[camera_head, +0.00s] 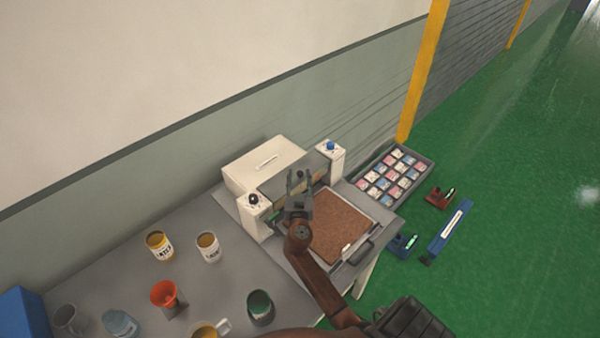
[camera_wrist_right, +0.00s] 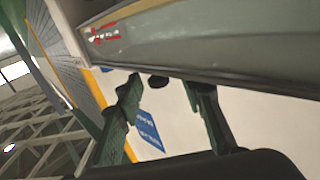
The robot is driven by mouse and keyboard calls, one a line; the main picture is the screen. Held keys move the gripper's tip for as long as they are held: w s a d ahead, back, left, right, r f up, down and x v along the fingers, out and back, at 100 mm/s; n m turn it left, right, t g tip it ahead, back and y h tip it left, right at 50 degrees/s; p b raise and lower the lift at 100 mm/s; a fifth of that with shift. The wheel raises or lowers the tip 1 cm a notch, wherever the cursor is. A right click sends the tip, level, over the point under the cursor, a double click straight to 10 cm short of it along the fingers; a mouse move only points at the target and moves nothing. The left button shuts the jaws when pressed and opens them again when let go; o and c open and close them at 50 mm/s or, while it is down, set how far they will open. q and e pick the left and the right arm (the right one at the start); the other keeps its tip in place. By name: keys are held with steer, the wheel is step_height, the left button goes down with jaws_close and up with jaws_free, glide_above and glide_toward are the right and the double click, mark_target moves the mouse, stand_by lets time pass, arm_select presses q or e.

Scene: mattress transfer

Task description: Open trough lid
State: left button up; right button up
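A machine stands on the grey table with a white box-shaped cover (camera_head: 250,160) at its back, with a small handle on top. A grey panel (camera_head: 318,164) spans between two white posts in front of the cover. My right gripper (camera_head: 298,178) is at this panel, above the back edge of the brown bed, and hides part of it. A grey-green panel (camera_wrist_right: 220,40) with a red and white label is close beyond the fingertips; contact cannot be told. My left gripper is not in view.
A brown sheet (camera_head: 340,225) lies in the framed bed, with a dark handle (camera_head: 360,253) at its front. Posts with a black knob (camera_head: 253,199) and blue knob (camera_head: 330,146) flank the panel. Several cups and cans stand left. A tray (camera_head: 425,162) of small packets is right.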

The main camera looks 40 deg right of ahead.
steer(key=shift+w+d, duration=0.45)
steer(key=shift+w, duration=0.05)
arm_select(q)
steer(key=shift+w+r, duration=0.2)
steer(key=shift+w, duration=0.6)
arm_select(e)
steer(key=shift+w+d, duration=0.1)
steer(key=shift+c, duration=0.4)
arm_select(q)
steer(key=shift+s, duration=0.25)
arm_select(e)
jaws_close()
